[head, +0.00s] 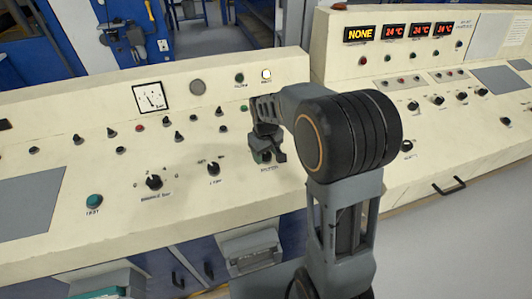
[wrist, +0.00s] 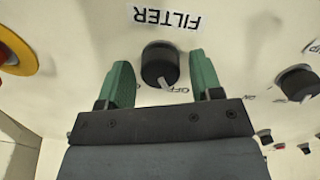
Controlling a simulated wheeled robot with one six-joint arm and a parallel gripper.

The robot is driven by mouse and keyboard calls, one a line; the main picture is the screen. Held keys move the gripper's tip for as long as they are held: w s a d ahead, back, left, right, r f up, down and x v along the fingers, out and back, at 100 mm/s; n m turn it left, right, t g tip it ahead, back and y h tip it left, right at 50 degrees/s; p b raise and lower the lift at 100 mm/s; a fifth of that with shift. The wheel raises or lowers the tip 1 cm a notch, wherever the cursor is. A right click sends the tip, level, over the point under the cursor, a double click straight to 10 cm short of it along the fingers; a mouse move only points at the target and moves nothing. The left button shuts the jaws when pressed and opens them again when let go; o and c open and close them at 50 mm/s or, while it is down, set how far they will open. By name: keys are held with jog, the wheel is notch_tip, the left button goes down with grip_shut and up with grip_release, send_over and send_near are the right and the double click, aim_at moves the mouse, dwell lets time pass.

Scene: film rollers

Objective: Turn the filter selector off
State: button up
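The filter selector is a black round knob (wrist: 160,64) under an upside-down FILTER label (wrist: 167,17) in the wrist view. Its pale pointer mark is on the lower side of the knob, close to a partly covered label that seems to read OFF (wrist: 179,89). I cannot tell whether the mark lines up exactly with it. My gripper (wrist: 161,78) is open, its green fingers on either side of the knob with a gap at each side. In the head view my gripper (head: 266,154) is low over the sloping console, and the knob is hidden by it.
A red and yellow button (wrist: 17,50) is at the left of the wrist view; another black knob (wrist: 300,84) is at the right.

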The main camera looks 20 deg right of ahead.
aim_at(266, 155)
jog(key=shift+o, duration=0.4)
notch_tip(266, 155, up, 14)
jog(key=shift+s+a+p, duration=0.15)
jog(key=shift+s+p, duration=0.05)
jog(key=shift+p, duration=0.15)
jog(key=shift+f, duration=0.15)
